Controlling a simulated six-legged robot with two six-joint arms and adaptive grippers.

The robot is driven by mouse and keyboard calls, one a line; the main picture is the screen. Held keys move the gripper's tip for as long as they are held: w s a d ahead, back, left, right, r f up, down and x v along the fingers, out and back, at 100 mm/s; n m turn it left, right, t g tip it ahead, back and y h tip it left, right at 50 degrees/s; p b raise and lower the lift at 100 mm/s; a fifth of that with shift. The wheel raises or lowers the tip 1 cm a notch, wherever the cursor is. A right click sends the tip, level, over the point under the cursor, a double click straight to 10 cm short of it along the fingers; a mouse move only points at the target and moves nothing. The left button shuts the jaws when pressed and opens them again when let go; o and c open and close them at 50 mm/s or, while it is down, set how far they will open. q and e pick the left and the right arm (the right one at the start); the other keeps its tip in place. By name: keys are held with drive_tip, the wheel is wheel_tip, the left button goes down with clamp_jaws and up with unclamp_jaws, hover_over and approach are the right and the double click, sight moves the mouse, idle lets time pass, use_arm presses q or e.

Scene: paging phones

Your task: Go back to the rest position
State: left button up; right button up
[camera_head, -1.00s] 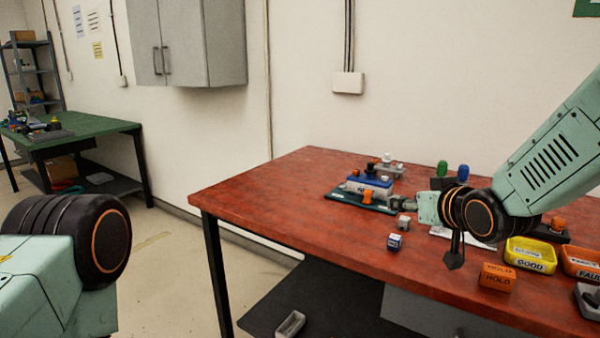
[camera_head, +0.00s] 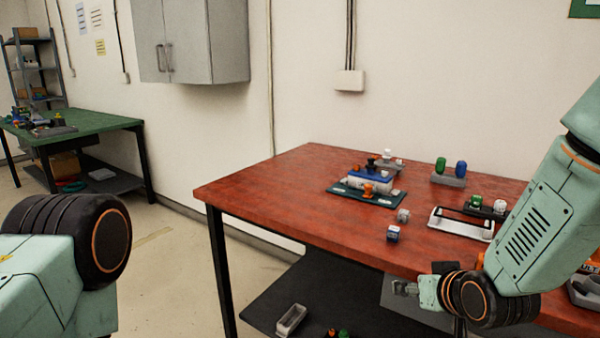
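My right arm comes in from the right edge. Its wrist hangs over the front edge of the red table, and the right gripper (camera_head: 405,287) shows only as a small grey part at the wrist's left end. Its fingers are too small to read. My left arm shows only as a joint at the lower left; the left gripper is out of view. A blue and grey device (camera_head: 369,182) with an orange knob sits on a dark green mat (camera_head: 345,191) on the red table (camera_head: 290,195), apart from my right gripper.
A blue cube (camera_head: 393,233) and a grey cube (camera_head: 403,215) stand in front of the mat. A grey holder (camera_head: 449,180) bears a green and a blue peg. A white frame (camera_head: 460,226) lies to the right. The table's left part is clear. A green table (camera_head: 85,128) stands far left.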

drive_tip(key=s+f+g, duration=0.3)
drive_tip(key=s+f, duration=0.5)
drive_tip(key=s, duration=0.4)
drive_tip(key=s+f+g, duration=0.3)
drive_tip(key=s+f, duration=0.5)
drive_tip(key=s, duration=0.4)
drive_tip(key=s+f+m+g+h, duration=0.1)
drive_tip(key=s+f+g, duration=0.3)
drive_tip(key=s+f, duration=0.4)
drive_tip(key=s, duration=0.5)
drive_tip(key=shift+d+f, duration=0.3)
drive_tip(key=shift+d, duration=0.05)
drive_tip(key=shift+c, duration=0.2)
